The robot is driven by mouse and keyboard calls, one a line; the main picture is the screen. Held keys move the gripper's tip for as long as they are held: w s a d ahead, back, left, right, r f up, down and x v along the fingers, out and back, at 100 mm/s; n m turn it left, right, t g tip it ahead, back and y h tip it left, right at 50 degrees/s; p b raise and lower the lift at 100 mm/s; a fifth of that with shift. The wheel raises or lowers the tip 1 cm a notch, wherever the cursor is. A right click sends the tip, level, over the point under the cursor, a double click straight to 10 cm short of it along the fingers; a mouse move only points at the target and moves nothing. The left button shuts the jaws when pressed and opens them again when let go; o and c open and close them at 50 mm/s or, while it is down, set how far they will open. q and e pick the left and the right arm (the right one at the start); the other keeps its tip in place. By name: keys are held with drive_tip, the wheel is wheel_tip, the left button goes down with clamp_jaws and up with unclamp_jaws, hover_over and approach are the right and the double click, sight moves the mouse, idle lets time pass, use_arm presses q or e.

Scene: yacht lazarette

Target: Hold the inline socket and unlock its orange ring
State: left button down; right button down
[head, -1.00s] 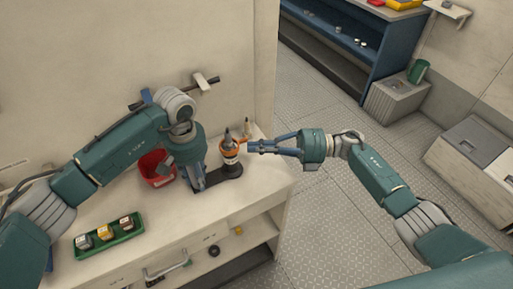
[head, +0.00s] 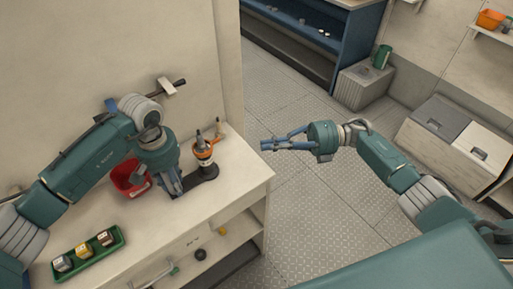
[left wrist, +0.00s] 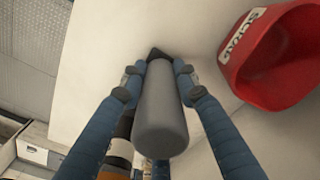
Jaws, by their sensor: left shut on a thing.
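The inline socket (head: 203,160) stands upright on a dark base on the counter. Its orange ring (head: 203,150) is near the top, with a small orange lever pointing to the upper right. My left gripper (head: 175,187) points down at the left end of the base. In the left wrist view its blue fingers are closed around a grey cylinder (left wrist: 160,120) with a dark far end. The socket's orange, white and black side shows partly behind the left finger there. My right gripper (head: 264,144) is right of the socket, apart from it and past the counter edge; its finger gap is unclear.
A red bin (head: 126,180) stands left of my left gripper, close to it. A green tray (head: 88,254) with several small jars is at the counter's front left. A thin upright item stands behind the socket. The floor right of the counter is clear.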

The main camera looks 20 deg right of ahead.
drive_tip(key=shift+d, duration=0.3)
use_arm(q)
drive_tip(key=c, duration=1.2)
unclamp_jaws()
